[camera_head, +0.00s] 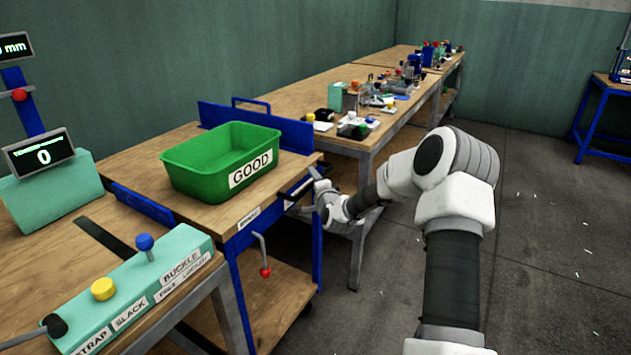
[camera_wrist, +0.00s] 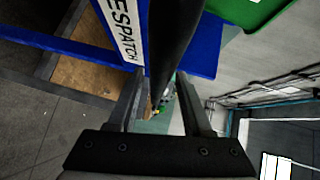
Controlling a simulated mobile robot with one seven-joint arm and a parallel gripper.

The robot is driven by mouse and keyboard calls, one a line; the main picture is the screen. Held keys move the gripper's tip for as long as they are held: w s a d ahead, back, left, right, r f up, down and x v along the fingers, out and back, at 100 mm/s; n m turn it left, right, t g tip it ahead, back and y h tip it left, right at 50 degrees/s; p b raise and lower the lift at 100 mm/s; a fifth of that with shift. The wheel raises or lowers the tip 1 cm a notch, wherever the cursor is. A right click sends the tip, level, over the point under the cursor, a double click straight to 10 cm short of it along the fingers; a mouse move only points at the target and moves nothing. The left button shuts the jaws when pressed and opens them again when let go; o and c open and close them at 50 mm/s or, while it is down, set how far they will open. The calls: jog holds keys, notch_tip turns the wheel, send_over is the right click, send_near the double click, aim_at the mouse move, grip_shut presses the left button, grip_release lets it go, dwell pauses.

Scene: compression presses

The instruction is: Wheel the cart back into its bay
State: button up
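The cart (camera_head: 222,213) has a wooden top, a blue frame, a lower wooden shelf and a dark handle bar (camera_head: 299,188) on its right end. A label reading "DESPATCH" (camera_wrist: 120,28) is on its blue edge in the wrist view. A green bin (camera_head: 205,178) marked "GOOD" stands on top. My gripper (camera_head: 304,190) is at the handle, its fingers apart on either side of the dark bar (camera_wrist: 171,45). I see a gap on at least one side, so it looks open around the bar. A bay marking is not clearly visible.
A lever with a red knob (camera_head: 265,272) hangs under the cart's edge. A bench with a teal control box (camera_head: 140,285) is close at the left. Workbenches with small parts (camera_head: 310,95) run behind along the wall. Grey floor (camera_head: 540,250) at the right is open.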

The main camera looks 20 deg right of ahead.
jog(key=shift+d, duration=0.1)
jog(key=shift+s, duration=0.55)
jog(key=s+a+r+p, duration=0.1)
jog(key=s+r+p, duration=0.1)
jog(key=s, duration=1.4)
jog(key=shift+a+r+p, duration=0.15)
jog(key=shift+a+p, duration=0.15)
jog(key=shift+p, duration=0.5)
